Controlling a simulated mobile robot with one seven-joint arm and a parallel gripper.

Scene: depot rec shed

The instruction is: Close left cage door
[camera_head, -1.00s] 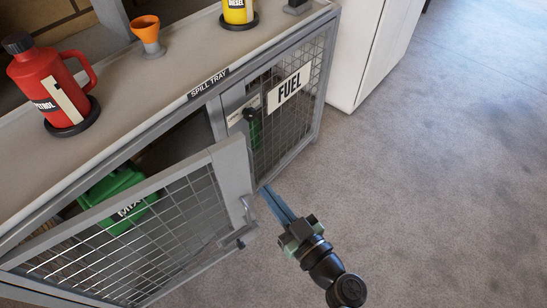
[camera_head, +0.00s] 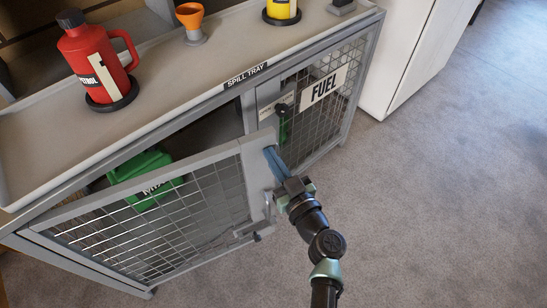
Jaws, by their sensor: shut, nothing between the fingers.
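The left cage door (camera_head: 258,190) is a grey frame with wire mesh. It stands ajar, swung out from the cabinet, with its free edge on the right and a gap above it into the cabinet. A latch handle (camera_head: 257,233) hangs low on the free edge. My gripper (camera_head: 270,152) is shut and empty, its blue fingers at the upper part of the door's free edge. I cannot tell whether they touch the door. A green container (camera_head: 145,168) stands inside the cabinet, partly hidden by the door.
The right cage door (camera_head: 343,105) with a FUEL sign (camera_head: 324,86) is shut. The spill tray top (camera_head: 190,85) holds a red petrol can (camera_head: 85,60), an orange funnel (camera_head: 191,20) and a yellow can (camera_head: 282,9). A white cabinet (camera_head: 400,60) stands to the right. The floor in front is clear.

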